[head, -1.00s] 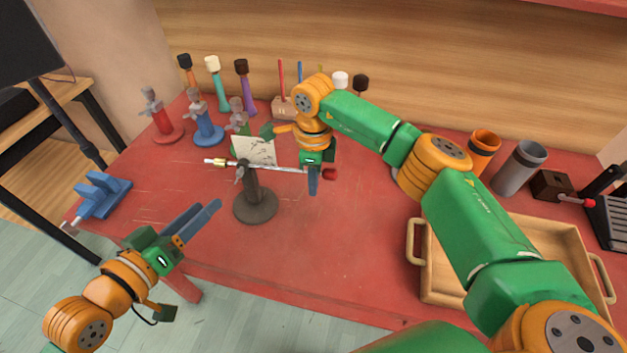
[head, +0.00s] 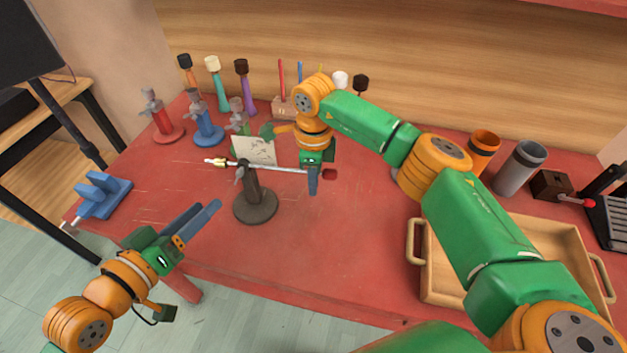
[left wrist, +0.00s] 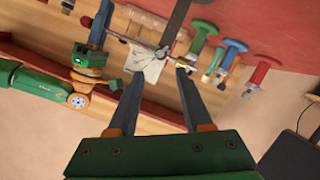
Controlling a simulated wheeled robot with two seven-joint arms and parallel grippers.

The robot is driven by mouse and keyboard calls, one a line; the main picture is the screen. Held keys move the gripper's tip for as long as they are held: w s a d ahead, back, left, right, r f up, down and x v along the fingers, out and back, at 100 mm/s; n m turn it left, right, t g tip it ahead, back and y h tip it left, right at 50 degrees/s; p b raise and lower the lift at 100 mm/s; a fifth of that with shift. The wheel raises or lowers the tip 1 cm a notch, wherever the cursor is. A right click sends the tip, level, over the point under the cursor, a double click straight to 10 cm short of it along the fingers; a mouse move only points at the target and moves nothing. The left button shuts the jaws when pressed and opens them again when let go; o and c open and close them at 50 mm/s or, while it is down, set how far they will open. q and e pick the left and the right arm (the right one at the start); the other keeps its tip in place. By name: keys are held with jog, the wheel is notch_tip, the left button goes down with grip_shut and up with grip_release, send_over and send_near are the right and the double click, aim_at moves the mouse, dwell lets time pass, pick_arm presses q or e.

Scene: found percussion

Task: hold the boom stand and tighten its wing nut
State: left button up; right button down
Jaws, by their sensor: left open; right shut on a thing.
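The boom stand has a dark round base (head: 256,207) and a short upright post. A thin silver boom rod (head: 280,168) crosses the post top, nearly level, with a brass piece at its left end and a red tip at its right. A small grey wing nut (head: 239,175) shows at the post top. My right gripper (head: 313,188) points down, shut on the boom rod near its red end. My left gripper (head: 215,206) is open and empty, left of the base and apart from it. In the left wrist view, the post (left wrist: 176,20) shows beyond its open fingers.
A white sheet with dark marks (head: 254,150) stands behind the boom. Red and blue stands (head: 207,133) and several mallets are at the back left. A blue cradle (head: 103,195) sits at the left edge. A wooden tray (head: 437,294) lies right. The front middle is clear.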

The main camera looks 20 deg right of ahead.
aim_at(237, 181)
pick_arm(q)
jog(key=shift+c, duration=0.9)
jog(key=s+d+f+m+t+y, duration=0.1)
jog(key=s+f+m+t, duration=0.3)
jog(key=m, duration=0.5)
jog(key=shift+t, duration=0.4)
jog(key=x, duration=1.2)
jog(key=shift+w+r, duration=0.25)
jog(key=shift+w, duration=0.15)
grip_shut()
